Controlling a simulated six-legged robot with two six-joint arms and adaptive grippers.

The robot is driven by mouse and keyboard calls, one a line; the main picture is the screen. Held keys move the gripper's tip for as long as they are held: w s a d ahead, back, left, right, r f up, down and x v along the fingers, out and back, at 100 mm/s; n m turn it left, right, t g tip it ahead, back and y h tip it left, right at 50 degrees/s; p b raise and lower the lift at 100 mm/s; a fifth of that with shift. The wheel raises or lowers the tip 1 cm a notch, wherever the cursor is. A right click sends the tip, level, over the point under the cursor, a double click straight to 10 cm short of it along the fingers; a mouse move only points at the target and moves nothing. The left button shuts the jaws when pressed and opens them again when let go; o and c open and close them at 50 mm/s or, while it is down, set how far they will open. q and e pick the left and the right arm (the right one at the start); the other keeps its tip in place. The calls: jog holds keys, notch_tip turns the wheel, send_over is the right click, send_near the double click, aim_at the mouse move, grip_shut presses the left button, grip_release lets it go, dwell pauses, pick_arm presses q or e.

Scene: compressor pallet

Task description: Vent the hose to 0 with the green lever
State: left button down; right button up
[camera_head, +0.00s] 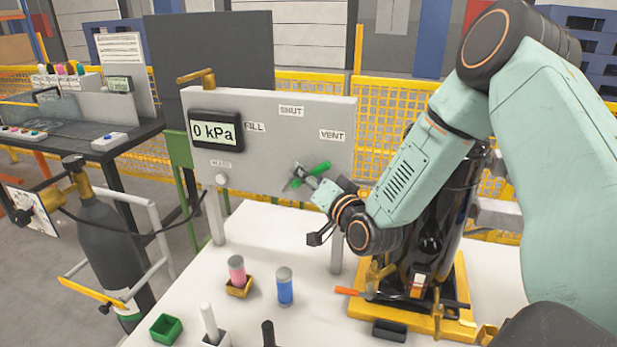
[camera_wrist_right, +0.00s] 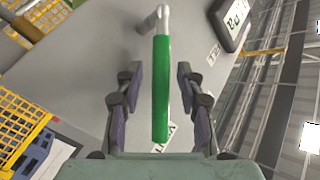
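The green lever (camera_head: 321,168) is on the front of the grey panel (camera_head: 270,125), below and left of the VENT label (camera_head: 332,135). In the right wrist view the lever (camera_wrist_right: 161,90) runs from a light metal pivot towards a partly hidden label. My right gripper (camera_head: 304,175) is at the lever. In its wrist view the gripper (camera_wrist_right: 157,76) is open, with a finger on each side of the lever and gaps between. The display (camera_head: 216,130) reads 0 kPa. The hose (camera_head: 150,228) runs from the gas bottle (camera_head: 103,230) towards the panel. My left gripper is out of view.
A black tank (camera_head: 455,205) stands on a yellow base (camera_head: 460,275) to the right. A pink cylinder (camera_head: 237,270), a blue cylinder (camera_head: 285,290) and a green tray (camera_head: 166,329) are on the white table (camera_head: 270,230). A dark bench (camera_head: 80,145) is at left.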

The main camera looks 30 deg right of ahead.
jog(key=shift+c, duration=0.7)
jog(key=shift+s+r, duration=0.2)
jog(key=shift+s, duration=0.1)
jog(key=c, duration=0.5)
jog(key=shift+d, duration=0.1)
grip_shut()
